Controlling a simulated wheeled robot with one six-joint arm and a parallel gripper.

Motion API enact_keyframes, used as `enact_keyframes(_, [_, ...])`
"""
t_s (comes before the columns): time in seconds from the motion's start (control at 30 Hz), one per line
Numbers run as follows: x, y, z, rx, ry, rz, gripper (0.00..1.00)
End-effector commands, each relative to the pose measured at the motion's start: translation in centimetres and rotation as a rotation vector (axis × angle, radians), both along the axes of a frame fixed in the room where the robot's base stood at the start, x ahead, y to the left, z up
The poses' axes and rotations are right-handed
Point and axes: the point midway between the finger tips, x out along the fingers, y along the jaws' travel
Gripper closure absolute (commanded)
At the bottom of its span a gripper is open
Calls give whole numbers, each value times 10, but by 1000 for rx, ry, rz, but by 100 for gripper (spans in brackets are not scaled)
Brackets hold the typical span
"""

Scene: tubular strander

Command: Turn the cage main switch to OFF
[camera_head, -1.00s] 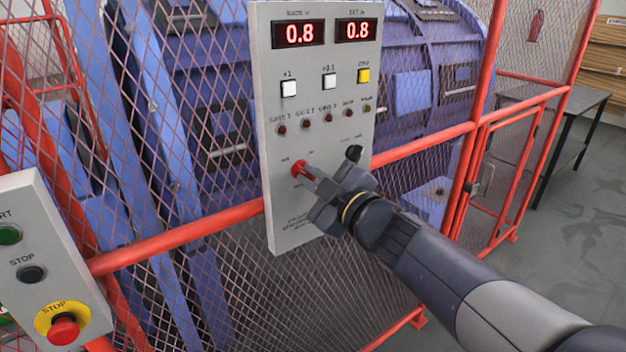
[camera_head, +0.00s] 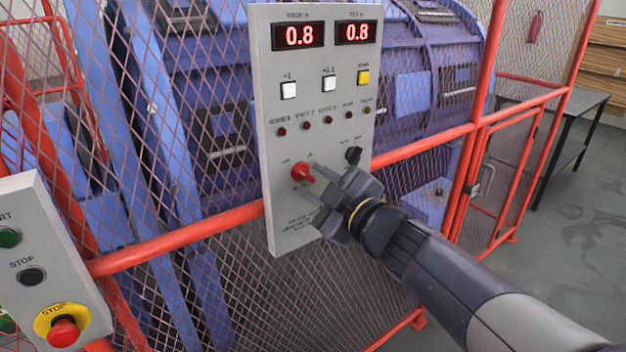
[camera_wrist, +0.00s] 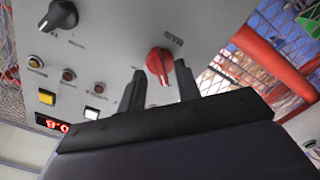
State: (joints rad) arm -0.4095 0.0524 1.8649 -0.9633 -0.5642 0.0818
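The red rotary switch (camera_head: 302,173) sits low on the grey control panel (camera_head: 283,228). Its handle slants down to the right in the head view. In the wrist view the red switch (camera_wrist: 159,63) shows just beyond and between my fingertips, with its handle pointing toward my gripper. My gripper (camera_head: 314,182) is open, with one finger on either side of the handle and gaps visible between fingers and knob. The wrist view also shows my gripper's two spread fingers (camera_wrist: 159,85). The small labels around the switch are too blurred to read.
A black knob (camera_head: 353,154) is right of the red switch. Above are small lamps, white and yellow buttons and two displays reading 0.8. Red rails (camera_head: 190,239) and mesh stand behind the panel. A button box with a red emergency stop (camera_head: 64,332) is at left.

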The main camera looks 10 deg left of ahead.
Motion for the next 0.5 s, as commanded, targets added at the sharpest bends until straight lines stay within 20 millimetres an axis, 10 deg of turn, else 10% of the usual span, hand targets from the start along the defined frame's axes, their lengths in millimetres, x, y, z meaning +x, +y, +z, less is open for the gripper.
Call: enact_keyframes(0.5, [-55, -66, 1, 0, -2, -3, 68])
